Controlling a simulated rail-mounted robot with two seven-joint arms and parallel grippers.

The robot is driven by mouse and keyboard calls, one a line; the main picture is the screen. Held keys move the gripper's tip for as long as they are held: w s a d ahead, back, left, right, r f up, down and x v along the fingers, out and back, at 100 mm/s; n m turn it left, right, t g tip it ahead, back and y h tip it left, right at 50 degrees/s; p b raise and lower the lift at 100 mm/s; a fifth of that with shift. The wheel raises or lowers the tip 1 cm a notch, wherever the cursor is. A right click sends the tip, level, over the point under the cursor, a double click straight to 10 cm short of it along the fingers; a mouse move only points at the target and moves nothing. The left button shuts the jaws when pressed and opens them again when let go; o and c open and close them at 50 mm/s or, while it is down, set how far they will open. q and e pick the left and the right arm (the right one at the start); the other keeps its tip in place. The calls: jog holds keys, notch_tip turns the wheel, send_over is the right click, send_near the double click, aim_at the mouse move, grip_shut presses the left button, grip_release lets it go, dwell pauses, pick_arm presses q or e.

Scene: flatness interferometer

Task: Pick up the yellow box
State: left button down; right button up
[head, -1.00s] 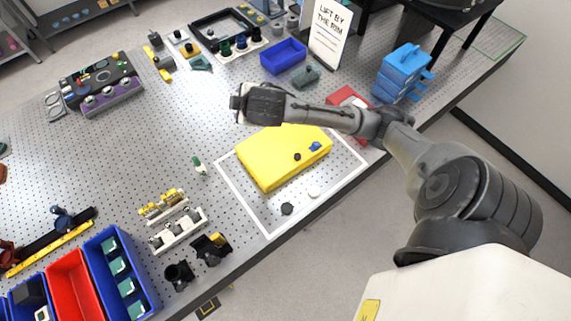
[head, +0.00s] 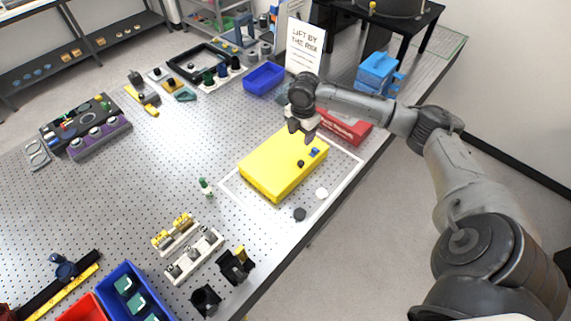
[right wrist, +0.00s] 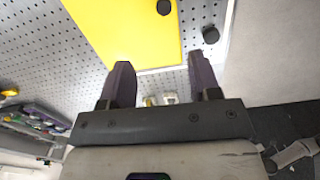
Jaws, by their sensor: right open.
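The yellow box (head: 281,165) lies flat on the perforated table inside a white outlined rectangle, with a small black knob and a blue piece on its top. My right gripper (head: 300,137) is above the box's far edge, pointing down. In the right wrist view the yellow box (right wrist: 130,30) fills the upper middle, beyond the fingertips. My right gripper (right wrist: 160,78) is open there, with nothing between its two dark fingers. Whether a finger touches the box cannot be told. My left gripper is not in view.
A red box (head: 343,127) lies just right of my right gripper. A blue bin (head: 264,78) and a white sign (head: 305,45) stand behind it. Table left of the yellow box is mostly clear.

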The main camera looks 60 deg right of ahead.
send_over(301, 162)
jog(key=f, duration=0.8)
jog(key=shift+w+a+f, duration=0.2)
jog(key=shift+w, duration=0.1)
jog(key=shift+s+d+f+p, duration=0.1)
jog(key=shift+s+f+p, duration=0.15)
jog(key=shift+f, duration=1.1)
jog(key=shift+s+f+p, duration=0.1)
jog(key=shift+f+p, duration=0.2)
jog(key=shift+f, duration=1.05)
grip_shut()
jog(key=shift+r, duration=0.1)
jog(key=shift+r, duration=0.1)
